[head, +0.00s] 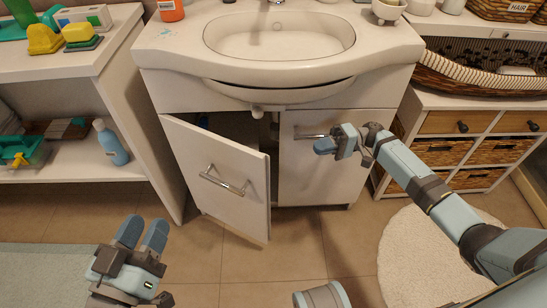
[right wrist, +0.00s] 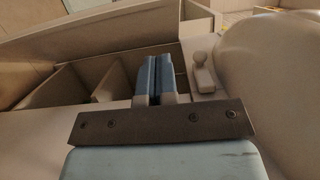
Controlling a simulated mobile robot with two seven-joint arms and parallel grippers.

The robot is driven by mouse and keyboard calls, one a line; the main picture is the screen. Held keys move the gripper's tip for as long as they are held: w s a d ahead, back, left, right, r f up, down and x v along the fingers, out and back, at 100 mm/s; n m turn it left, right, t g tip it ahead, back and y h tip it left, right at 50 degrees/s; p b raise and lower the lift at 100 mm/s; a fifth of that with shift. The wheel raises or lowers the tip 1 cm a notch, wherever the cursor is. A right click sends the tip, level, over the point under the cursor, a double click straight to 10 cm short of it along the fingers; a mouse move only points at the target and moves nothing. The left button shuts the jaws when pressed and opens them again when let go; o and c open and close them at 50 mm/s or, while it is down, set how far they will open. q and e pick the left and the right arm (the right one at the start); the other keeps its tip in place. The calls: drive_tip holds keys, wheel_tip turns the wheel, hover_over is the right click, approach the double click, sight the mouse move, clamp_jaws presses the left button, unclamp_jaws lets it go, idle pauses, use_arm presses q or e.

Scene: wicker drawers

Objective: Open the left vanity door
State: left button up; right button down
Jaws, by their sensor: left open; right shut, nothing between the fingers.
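The left vanity door (head: 222,185) stands partly open in the head view, its right edge swung out toward me. A dark gap into the cabinet shows above and to the right of it. Its metal bar handle (head: 223,182) is free of both grippers. My right gripper (head: 322,146) is shut and empty, just below the right door's handle (head: 312,135); I cannot tell whether it touches that door. Its closed fingers also show in the right wrist view (right wrist: 160,78). My left gripper (head: 142,232) is open and empty, low in front and left of the left door.
The right vanity door (head: 310,175) is closed. The sink (head: 280,38) sits above. A white shelf unit (head: 135,110) stands at left, wicker drawers (head: 480,152) at right. A round rug (head: 405,255) lies at right. Tiled floor (head: 215,265) is open before the vanity.

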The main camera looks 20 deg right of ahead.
use_arm(q)
wheel_tip(320, 180, down, 4)
drive_tip(key=shift+d+r+m+g+b, duration=0.15)
drive_tip(key=shift+m+g+b, duration=0.15)
drive_tip(key=shift+g+b, duration=0.7)
use_arm(e)
drive_tip(key=a, duration=1.3)
drive_tip(key=shift+w+a, duration=0.2)
drive_tip(key=shift+a, duration=0.2)
use_arm(q)
drive_tip(key=shift+r, duration=0.1)
use_arm(e)
drive_tip(key=shift+s+a, duration=0.1)
